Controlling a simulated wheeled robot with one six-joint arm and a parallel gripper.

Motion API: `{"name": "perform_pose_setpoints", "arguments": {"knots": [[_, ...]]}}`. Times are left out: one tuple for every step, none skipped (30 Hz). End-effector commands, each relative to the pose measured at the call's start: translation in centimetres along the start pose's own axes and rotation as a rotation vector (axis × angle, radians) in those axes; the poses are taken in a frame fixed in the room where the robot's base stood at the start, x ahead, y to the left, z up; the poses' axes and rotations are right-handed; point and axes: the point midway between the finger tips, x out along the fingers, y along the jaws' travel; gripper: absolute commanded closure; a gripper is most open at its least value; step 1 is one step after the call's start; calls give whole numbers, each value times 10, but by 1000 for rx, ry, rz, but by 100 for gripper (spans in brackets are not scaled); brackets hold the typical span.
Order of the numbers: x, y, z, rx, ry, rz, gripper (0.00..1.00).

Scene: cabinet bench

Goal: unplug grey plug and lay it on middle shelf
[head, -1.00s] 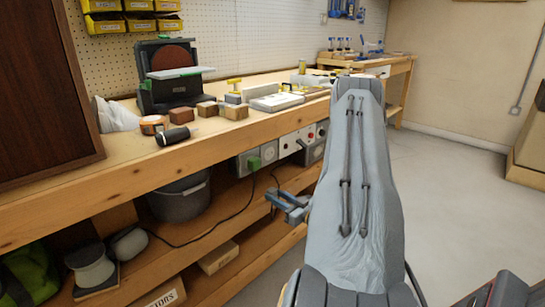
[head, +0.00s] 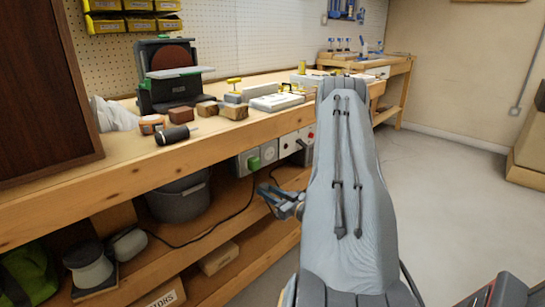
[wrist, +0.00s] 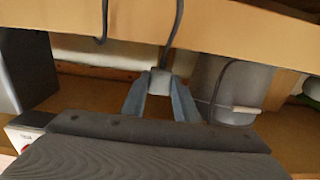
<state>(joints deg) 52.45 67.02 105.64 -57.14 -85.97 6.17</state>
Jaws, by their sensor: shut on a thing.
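My gripper (head: 270,194) is below the bench top, in front of the socket panel and apart from it. In the wrist view its two fingers (wrist: 160,103) are shut on the grey plug (wrist: 160,82), a small light grey block. A dark cable (wrist: 174,38) runs from the plug to the top of that view. In the head view the plug is too small to make out clearly between the fingertips. The wooden shelf (head: 228,192) under the bench lies behind and left of my gripper.
A green plug (head: 254,163) sits in the socket panel (head: 268,153). A grey bucket (head: 181,203) stands left on the shelf, and a black cable (head: 205,236) hangs before it. Boxes (head: 218,258) lie lower down.

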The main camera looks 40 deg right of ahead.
Motion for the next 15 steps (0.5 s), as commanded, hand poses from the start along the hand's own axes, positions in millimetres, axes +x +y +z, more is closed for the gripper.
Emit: {"name": "perform_pose_setpoints", "arguments": {"knots": [[3, 0, 0, -1, 0, -1, 100], [4, 0, 0, -1, 0, -1, 100], [6, 0, 0, -1, 0, -1, 100], [8, 0, 0, -1, 0, -1, 100], [9, 0, 0, -2, 1, -1, 100], [11, 0, 0, -2, 1, -2, 100], [12, 0, 0, -2, 1, -2, 100], [14, 0, 0, -1, 1, -2, 100], [15, 0, 0, -1, 1, -2, 100], [16, 0, 0, -1, 1, -2, 100], [18, 0, 0, -1, 1, -2, 100], [20, 0, 0, -1, 1, -1, 100], [21, 0, 0, 0, 1, -1, 100], [22, 0, 0, 0, 1, -1, 100], [24, 0, 0, 0, 1, -1, 100]]}}
